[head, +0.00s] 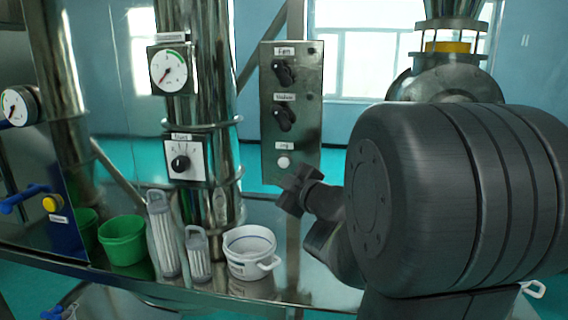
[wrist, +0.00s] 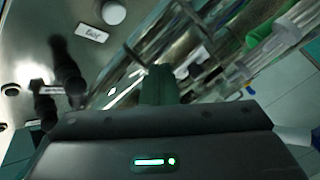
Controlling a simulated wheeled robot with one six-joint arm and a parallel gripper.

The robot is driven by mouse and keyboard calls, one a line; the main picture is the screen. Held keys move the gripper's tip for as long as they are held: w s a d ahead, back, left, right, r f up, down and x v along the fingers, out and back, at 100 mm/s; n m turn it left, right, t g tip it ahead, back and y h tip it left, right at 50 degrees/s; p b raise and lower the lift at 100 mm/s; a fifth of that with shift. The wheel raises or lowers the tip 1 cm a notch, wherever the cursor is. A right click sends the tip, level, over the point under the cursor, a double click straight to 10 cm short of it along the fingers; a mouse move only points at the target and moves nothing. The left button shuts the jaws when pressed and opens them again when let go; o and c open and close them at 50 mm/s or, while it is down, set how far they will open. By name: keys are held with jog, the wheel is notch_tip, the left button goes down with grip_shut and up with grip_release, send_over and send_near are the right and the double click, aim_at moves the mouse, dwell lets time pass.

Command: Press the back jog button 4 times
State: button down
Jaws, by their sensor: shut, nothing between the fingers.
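A steel control panel (head: 306,130) stands upright in the middle of the head view. Its round white button (head: 283,162) sits low on the panel under a small label that seems to read "Jog". In the wrist view the white button (wrist: 113,12) is at the top, beside its label. My gripper (head: 292,190) is shut and empty, just below and to the right of the button in the head view. In the wrist view my gripper's closed fingers (wrist: 160,86) point up the picture, apart from the button. I cannot tell the exact depth gap to the panel.
Two black knobs (head: 284,73) (head: 284,119) sit above the button. A steel column with a gauge (head: 168,71) and a dial (head: 181,163) stands left. A green bucket (head: 122,242), two white cylinders (head: 162,238) (head: 198,256) and a white pot (head: 249,258) stand below on the steel table.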

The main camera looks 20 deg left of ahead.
aim_at(279, 163)
jog(key=w+a+p, duration=0.1)
jog(key=w, duration=0.6)
jog(key=shift+a, duration=0.35)
jog(key=shift+w, duration=0.15)
dwell(1.6)
jog(key=shift+w+a, duration=0.1)
jog(key=shift+w, duration=0.2)
jog(key=shift+w+a+p, duration=0.1)
jog(key=shift+w+p, duration=0.25)
jog(key=shift+w, duration=0.15)
dwell(0.6)
jog(key=shift+s, duration=0.15)
jog(key=shift+s+d+b, duration=0.25)
jog(key=shift+s+b, duration=0.05)
jog(key=shift+s, duration=0.45)
jog(key=s, duration=0.2)
jog(key=s+d+b, duration=0.1)
jog(key=s, duration=0.2)
dwell(0.4)
